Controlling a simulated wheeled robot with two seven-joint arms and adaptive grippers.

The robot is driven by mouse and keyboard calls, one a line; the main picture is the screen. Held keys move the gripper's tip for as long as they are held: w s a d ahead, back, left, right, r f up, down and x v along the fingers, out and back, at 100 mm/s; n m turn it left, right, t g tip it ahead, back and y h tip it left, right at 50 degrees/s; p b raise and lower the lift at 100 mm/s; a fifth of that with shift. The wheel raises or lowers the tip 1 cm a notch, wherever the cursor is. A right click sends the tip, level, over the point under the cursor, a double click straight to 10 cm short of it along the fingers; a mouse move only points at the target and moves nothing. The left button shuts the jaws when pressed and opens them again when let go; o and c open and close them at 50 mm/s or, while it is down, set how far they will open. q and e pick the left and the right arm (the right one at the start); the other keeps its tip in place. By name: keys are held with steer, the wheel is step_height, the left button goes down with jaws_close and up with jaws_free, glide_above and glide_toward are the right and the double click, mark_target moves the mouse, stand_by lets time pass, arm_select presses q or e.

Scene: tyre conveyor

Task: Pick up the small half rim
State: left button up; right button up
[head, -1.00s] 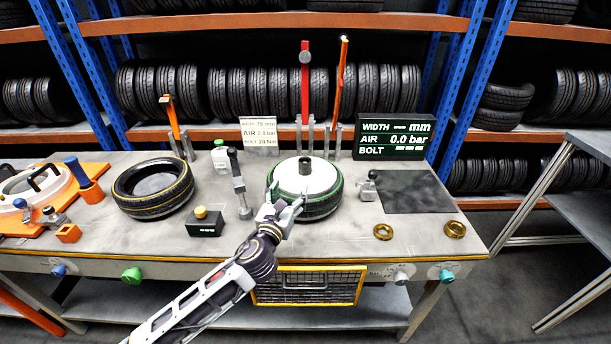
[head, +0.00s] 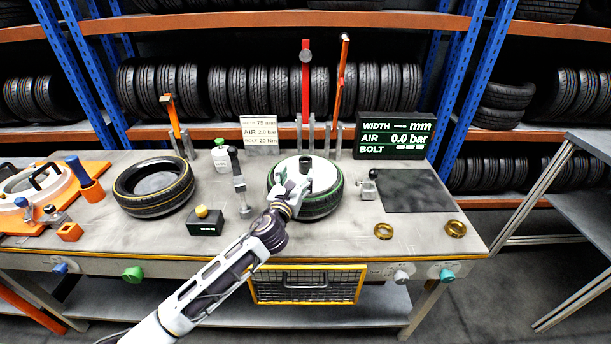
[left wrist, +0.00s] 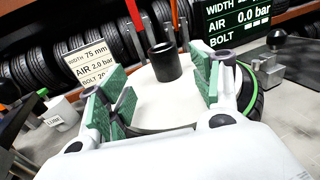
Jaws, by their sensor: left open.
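A white half rim (head: 322,172) with a short black hub tube (head: 305,168) lies on a black tyre with a green stripe (head: 325,206). The rim (left wrist: 155,112) and its hub (left wrist: 164,62) also show in the left wrist view. My left gripper (head: 293,182) is above the front left of the rim. In the left wrist view, its green-padded fingers (left wrist: 163,92) are open and apart, with the hub ahead between them. The gripper hides part of the rim in the head view. I cannot tell whether the fingers touch it. My right gripper is not in view.
A yellow-striped tyre (head: 153,205) lies to the left, with a black box with a yellow button (head: 205,221) between.

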mark_target(304, 165)
arm_select(q)
steer(key=shift+w+d, duration=0.15)
steer(key=shift+w, duration=0.6)
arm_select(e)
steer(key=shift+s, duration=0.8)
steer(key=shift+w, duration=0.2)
arm_select(q)
steer(key=shift+w+d, duration=0.1)
steer(key=shift+w, duration=0.05)
steer(key=shift+x, duration=0.85)
steer(key=shift+d+x, duration=0.2)
steer(key=shift+x, duration=1.1)
steer(key=shift+w+d, duration=0.1)
steer(key=shift+w, duration=0.05)
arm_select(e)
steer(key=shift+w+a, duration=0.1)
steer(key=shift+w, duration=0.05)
